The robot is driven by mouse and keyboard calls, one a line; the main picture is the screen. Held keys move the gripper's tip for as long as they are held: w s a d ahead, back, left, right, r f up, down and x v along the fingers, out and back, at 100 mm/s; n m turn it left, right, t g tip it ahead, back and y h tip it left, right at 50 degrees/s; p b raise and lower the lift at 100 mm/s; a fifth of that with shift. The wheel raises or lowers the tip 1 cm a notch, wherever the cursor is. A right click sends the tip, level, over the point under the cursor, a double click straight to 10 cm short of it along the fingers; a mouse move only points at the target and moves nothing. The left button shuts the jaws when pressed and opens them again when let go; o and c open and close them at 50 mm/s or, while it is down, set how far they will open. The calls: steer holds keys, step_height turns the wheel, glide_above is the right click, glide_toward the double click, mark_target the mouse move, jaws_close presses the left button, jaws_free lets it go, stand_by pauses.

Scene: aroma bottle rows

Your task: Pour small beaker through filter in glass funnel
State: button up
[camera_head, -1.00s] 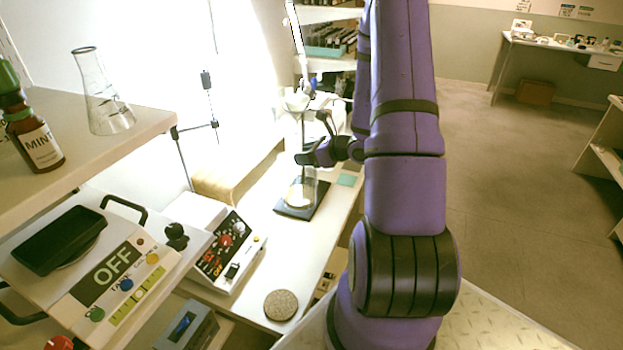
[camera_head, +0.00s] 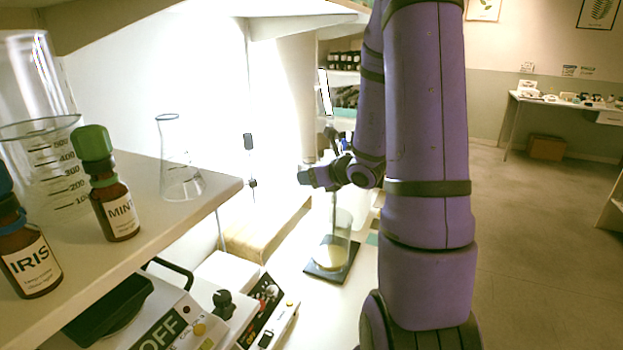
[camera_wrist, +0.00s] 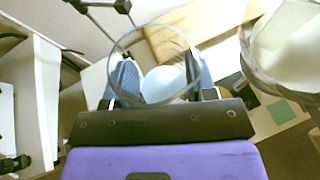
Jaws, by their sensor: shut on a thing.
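My gripper (camera_head: 308,178) is shut on a small clear glass beaker. In the wrist view the beaker (camera_wrist: 164,86) sits between the two gripper fingers (camera_wrist: 162,78), its round rim toward the camera, with pale liquid inside. A funnel with pale filter paper (camera_wrist: 287,58) is at the upper right of the wrist view, beside the beaker and apart from it. In the head view a glass vessel (camera_head: 334,246) with pale contents stands on a black stand base (camera_head: 320,271), below my gripper. The funnel and held beaker are not clear in the head view.
A shelf (camera_head: 200,222) at left holds a conical flask (camera_head: 181,170), a large beaker (camera_head: 45,165) and MINT (camera_head: 116,212) and IRIS (camera_head: 28,262) bottles. Below are devices marked OFF (camera_head: 165,330).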

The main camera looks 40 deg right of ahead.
mark_target(317, 160)
steer(key=shift+w+d+r+m+y, duration=0.1)
steer(key=shift+d+r+m+y, duration=0.1)
steer(key=shift+d+m+y, duration=0.25)
steer(key=shift+d+r, duration=0.1)
steer(key=shift+r, duration=0.3)
steer(key=shift+d+r+m, duration=0.1)
steer(key=shift+r+m, duration=0.15)
steer(key=shift+r, duration=0.05)
steer(key=shift+r+y, duration=0.25)
steer(key=shift+r, duration=0.05)
steer(key=shift+w+d+r+m, duration=0.1)
steer(key=shift+d+r+m, duration=0.2)
steer(key=shift+r, duration=0.3)
steer(key=shift+r+g, duration=0.2)
steer(key=shift+g, duration=0.1)
steer(key=shift+r, duration=0.1)
steer(key=shift+d+r+m+y, duration=0.2)
steer(key=shift+r+m+y, duration=0.1)
steer(key=shift+d+r, duration=0.2)
steer(key=shift+r, duration=0.05)
